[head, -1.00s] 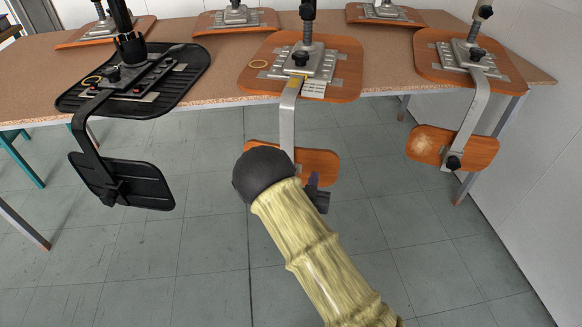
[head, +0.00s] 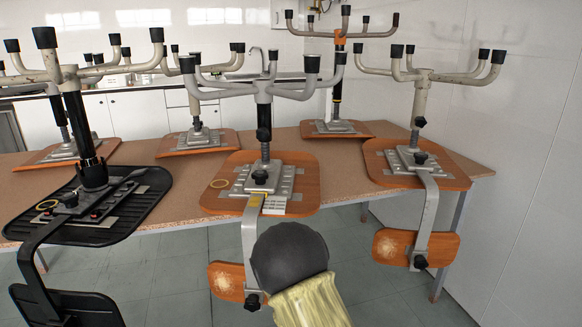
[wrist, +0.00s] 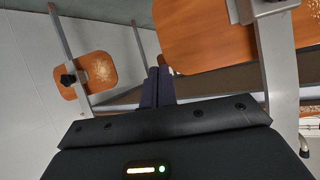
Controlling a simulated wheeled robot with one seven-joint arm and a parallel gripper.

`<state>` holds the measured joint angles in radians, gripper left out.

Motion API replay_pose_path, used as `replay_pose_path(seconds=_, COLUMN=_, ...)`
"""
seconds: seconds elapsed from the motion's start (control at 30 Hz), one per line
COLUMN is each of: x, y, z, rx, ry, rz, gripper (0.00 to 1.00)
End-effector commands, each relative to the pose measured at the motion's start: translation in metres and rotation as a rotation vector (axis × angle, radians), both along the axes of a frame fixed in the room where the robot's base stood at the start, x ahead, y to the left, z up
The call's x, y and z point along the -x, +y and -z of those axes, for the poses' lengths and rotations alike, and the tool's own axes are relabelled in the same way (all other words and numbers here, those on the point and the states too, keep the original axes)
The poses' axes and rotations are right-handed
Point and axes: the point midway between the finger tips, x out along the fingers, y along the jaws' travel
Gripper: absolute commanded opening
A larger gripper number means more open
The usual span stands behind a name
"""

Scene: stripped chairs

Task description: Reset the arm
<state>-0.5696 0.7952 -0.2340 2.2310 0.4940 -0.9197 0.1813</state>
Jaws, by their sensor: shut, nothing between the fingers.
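My gripper (wrist: 158,88) shows in the wrist view as two dark purple fingers pressed together, with nothing between them. In the head view my arm rises from the bottom edge, with a pale, bamboo-patterned link (head: 312,300) and a dark round joint (head: 290,255). The fingers are not visible there. In the wrist view, an orange wooden chair panel (wrist: 205,35) is right of the fingers, and a smaller one (wrist: 85,77) is left of them. No contact with the fingers is visible.
Upturned chairs with wooden seats (head: 290,195) (head: 380,165) and a black seat (head: 130,215) rest on a brown table (head: 350,150). Their backrests (head: 395,248) hang over its front edge. A white wall (head: 520,200) closes the right side. Grey floor (head: 385,300) lies in front.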

Motion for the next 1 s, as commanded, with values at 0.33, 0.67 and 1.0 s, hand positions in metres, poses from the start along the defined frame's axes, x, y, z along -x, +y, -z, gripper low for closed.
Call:
replay_pose_path(seconds=0.33, x=0.07, y=-0.05, z=-0.04, rx=-0.088, ry=0.39, rz=-0.053, gripper=0.0)
replay_pose_path(seconds=0.67, x=0.17, y=-0.09, z=-0.075, rx=-0.062, ry=0.694, rz=-0.148, gripper=0.0)
replay_pose_path(seconds=1.0, x=0.25, y=-0.119, z=-0.096, rx=0.001, ry=0.889, rz=-0.189, gripper=0.0)
